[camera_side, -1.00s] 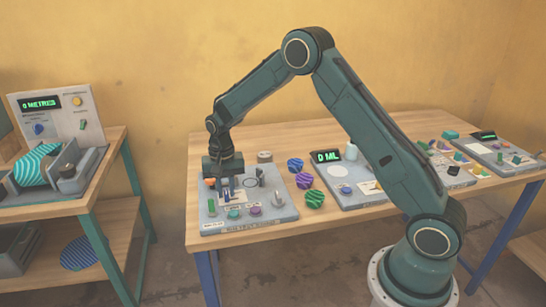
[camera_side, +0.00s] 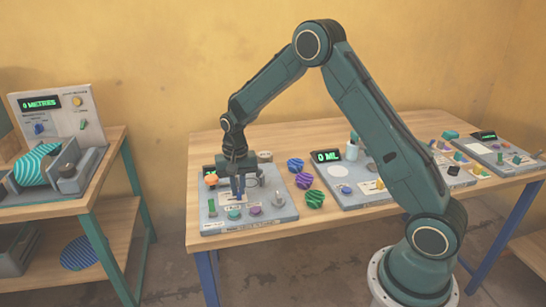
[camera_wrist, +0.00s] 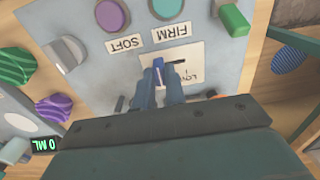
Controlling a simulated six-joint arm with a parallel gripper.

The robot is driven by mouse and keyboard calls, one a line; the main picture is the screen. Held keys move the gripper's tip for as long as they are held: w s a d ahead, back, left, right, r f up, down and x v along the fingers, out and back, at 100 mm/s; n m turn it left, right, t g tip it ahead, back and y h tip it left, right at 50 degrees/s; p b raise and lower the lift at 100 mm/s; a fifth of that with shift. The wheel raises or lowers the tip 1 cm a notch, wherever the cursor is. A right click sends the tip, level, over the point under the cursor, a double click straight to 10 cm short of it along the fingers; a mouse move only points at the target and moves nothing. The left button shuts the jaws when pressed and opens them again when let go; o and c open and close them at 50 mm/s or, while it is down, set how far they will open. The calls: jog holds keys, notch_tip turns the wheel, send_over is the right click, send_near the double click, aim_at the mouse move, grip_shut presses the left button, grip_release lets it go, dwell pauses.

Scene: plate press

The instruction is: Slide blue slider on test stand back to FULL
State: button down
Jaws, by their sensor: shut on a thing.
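The test stand is a grey panel (camera_side: 265,213) at the left end of the table, and it fills much of the wrist view (camera_wrist: 215,60). In the wrist view the blue slider (camera_wrist: 158,66) stands in a dark slot on a white label plate (camera_wrist: 187,55). My gripper (camera_wrist: 158,80) is shut on it, with a finger on each side. In the side view my gripper (camera_side: 238,192) points down at the stand, and its fingers hide most of the slider. The labels SOFT, FIRM and part of one starting LO read upside down; I cannot read FULL.
Striped discs (camera_side: 304,181) lie to the right, beside another stand with a 0 ML display (camera_side: 326,156).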

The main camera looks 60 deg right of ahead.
aim_at(239, 189)
jog(key=c, duration=1.6)
grip_release()
jog(key=shift+s+d, duration=0.2)
jog(key=shift+d, duration=0.05)
jog(key=shift+o, duration=0.8)
jog(key=shift+a, duration=0.1)
jog(key=shift+w+r, duration=0.1)
notch_tip(239, 189, up, 14)
